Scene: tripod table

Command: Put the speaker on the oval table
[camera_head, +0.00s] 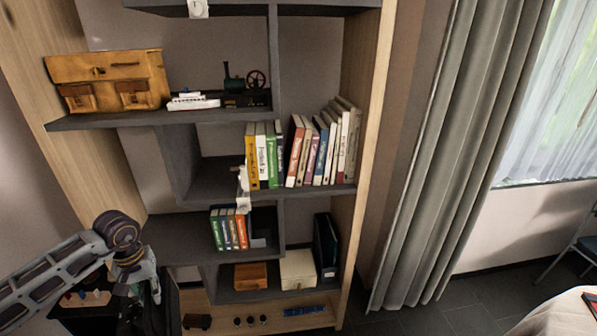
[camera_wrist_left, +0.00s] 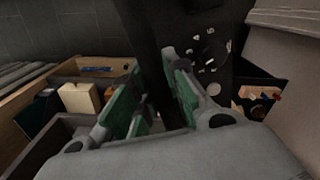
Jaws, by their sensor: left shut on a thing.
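The speaker is a tall black box with small pale knobs and a round dial on its face (camera_wrist_left: 215,25). It fills the upper middle of the left wrist view, just beyond the fingers. My left gripper (camera_wrist_left: 152,62), with green finger pads, is shut on the speaker, though the contact is partly hidden. In the head view the left gripper (camera_head: 152,283) points down at the lower left, by a dark shape that is hard to make out. A table with a pale, curved top (camera_head: 548,318) shows partly at the lower right corner; its full outline is cut off. My right gripper is out of view.
A tall bookcase (camera_head: 359,165) with books, a bag and models stands right beside the gripper. A dark surface with small coloured items (camera_head: 85,299) lies below my left arm. Dark floor (camera_head: 445,318) is free between bookcase and table. A grey curtain (camera_head: 430,160) hangs behind.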

